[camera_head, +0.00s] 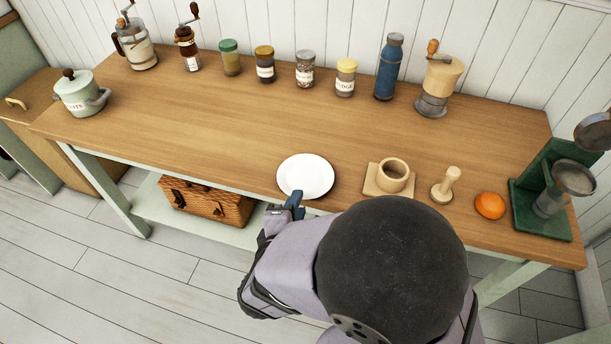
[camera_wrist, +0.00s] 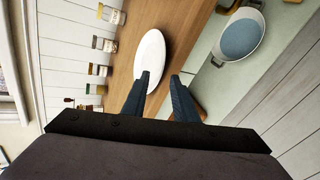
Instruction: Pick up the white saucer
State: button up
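The white saucer (camera_head: 306,176) lies flat on the wooden counter near its front edge, in the head view. It also shows in the wrist view (camera_wrist: 151,52), partly behind the left finger. My gripper (camera_head: 295,200) is at the saucer's near rim, by the counter's front edge. In the wrist view my gripper (camera_wrist: 160,76) is open, with its two dark blue fingers apart and nothing held. The saucer's rim shows beyond and between the fingertips; I cannot tell whether they touch it.
A wooden cup on a square board (camera_head: 390,178), a wooden tamper (camera_head: 446,186) and an orange (camera_head: 490,205) stand right of the saucer. Jars, a blue bottle (camera_head: 389,68) and grinders line the back. The counter's middle is clear.

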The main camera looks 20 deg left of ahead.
jog(key=x, duration=0.2)
jog(key=shift+w+f, duration=0.15)
jog(key=shift+w, duration=0.05)
grip_shut()
notch_tip(320, 180, up, 10)
jog(key=shift+p, duration=0.45)
dwell(0.4)
